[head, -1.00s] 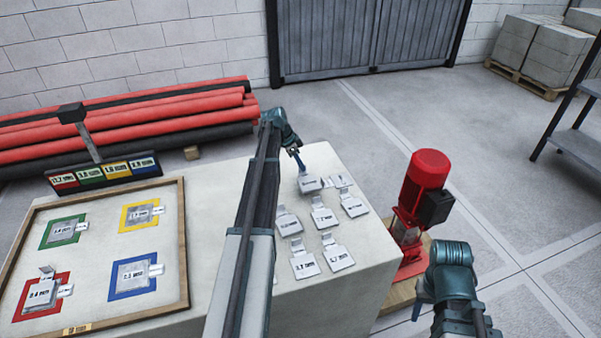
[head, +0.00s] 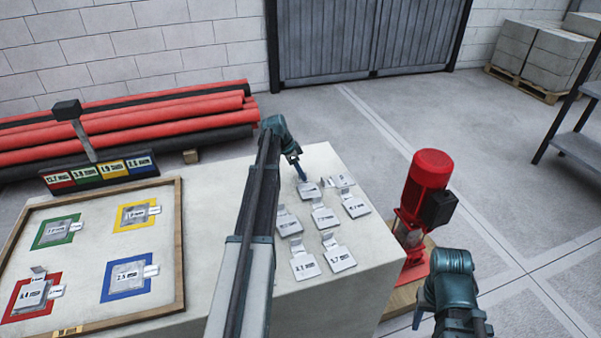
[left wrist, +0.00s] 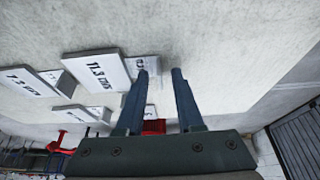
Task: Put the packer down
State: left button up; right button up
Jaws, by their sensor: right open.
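Several grey metal packer plates with white tags lie on the right part of the pale table (head: 215,190). My left gripper (head: 300,172) is just above the far-left packer (head: 308,190) of this group. In the left wrist view the left gripper (left wrist: 159,72) has its fingers apart, with bare table top between them. A packer with a printed tag (left wrist: 97,72) lies left of the fingers; its small end tab passes behind the left finger. My right gripper (head: 422,316) is low at the right, partly hidden by its wrist, away from the packers.
A wooden-framed board (head: 180,240) with green, yellow, red and blue squares, each holding plates, is at left. A sign (head: 100,172) stands behind it. A red pump (head: 425,190) stands beyond the table's right edge. Red and black pipes (head: 130,120) lie behind.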

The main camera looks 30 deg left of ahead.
pick_arm(q)
jog(key=shift+r, duration=0.15)
jog(key=shift+s+a+r+p, duration=0.15)
jog(key=shift+r+p, duration=0.45)
jog(key=shift+p, duration=0.15)
jog(key=p+v, duration=1)
jog(key=shift+s+r, duration=0.15)
jog(key=shift+r, duration=0.2)
jog(key=s+d+f+n+g+y, duration=0.1)
jog(key=s+d, duration=0.3)
jog(key=d, duration=0.9)
jog(key=s+d+g, duration=0.2)
jog(key=s+d, duration=0.2)
jog(key=d, duration=1)
jog(key=s+d+n+y, duration=0.3)
jog(key=s+d, duration=1.4)
jog(key=s, duration=0.2)
jog(key=shift+d+f+g, duration=0.3)
